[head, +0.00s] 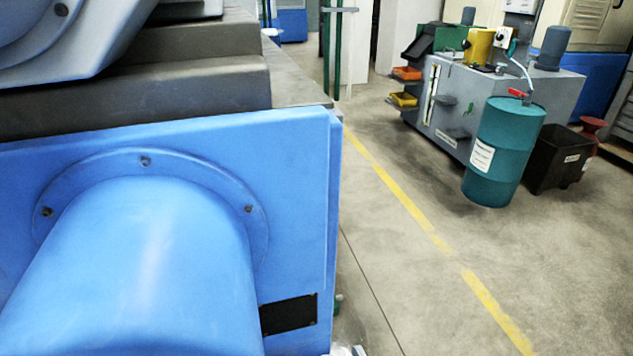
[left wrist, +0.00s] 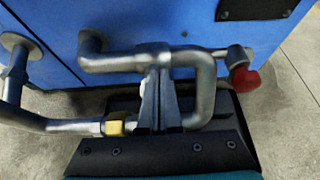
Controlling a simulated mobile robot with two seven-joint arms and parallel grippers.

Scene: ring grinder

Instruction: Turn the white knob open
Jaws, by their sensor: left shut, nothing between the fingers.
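My left gripper (left wrist: 160,78) shows in the left wrist view, its two dark fingers together with nothing between them. The fingertips reach up to a bent grey metal pipe (left wrist: 200,72) in front of a blue machine panel. Whether they touch the pipe I cannot tell. A small white bit (left wrist: 144,88) shows just left of the fingers, mostly hidden by them; I cannot tell if it is the white knob. A red knob (left wrist: 245,78) sits on the pipework to the right. My right gripper is not in view.
A brass fitting (left wrist: 118,126) and another pipe (left wrist: 20,80) lie left of the fingers. In the head view, the blue machine housing (head: 290,230) fills the left. Bare floor with a yellow line (head: 420,225) lies right. A teal drum (head: 505,150) stands farther off.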

